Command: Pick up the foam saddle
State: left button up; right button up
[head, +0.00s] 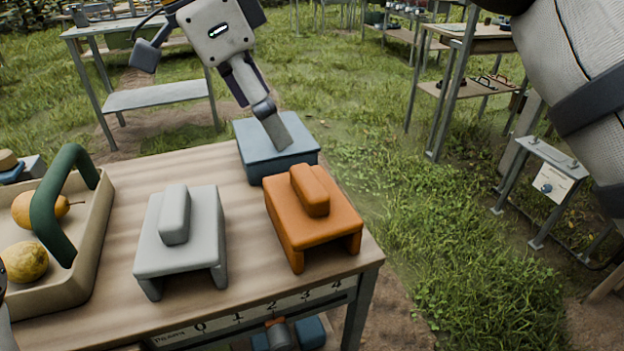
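Two saddle-shaped blocks stand on the wooden table: a grey one (203,235) in the middle and an orange one (335,213) to its right, near the table's right edge. Each has a raised grip bar on top and legs below. I cannot tell from looks which is foam. The gripper at top centre, apparently my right gripper (210,98), is open and empty, its two fingers spread wide. One fingertip overlaps a blue block (255,164) behind the orange saddle; contact is unclear. My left gripper cannot be made out; only a sliver shows at the left edge.
Table legs and numbered front edge (255,310) are visible. Grass lies right; other tables and a small signed stand (545,180) are beyond.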

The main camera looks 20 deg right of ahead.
aim_at(305, 180)
jog(key=x, duration=0.3)
jog(key=s+x, duration=0.1)
jog(key=x, duration=0.6)
jog(key=shift+s+d+f, duration=0.2)
jog(key=shift+s+d, duration=0.1)
jog(key=shift+s, duration=0.05)
jog(key=shift+w+d+f, duration=0.1)
jog(key=shift+f, duration=0.2)
jog(key=c, duration=1.4)
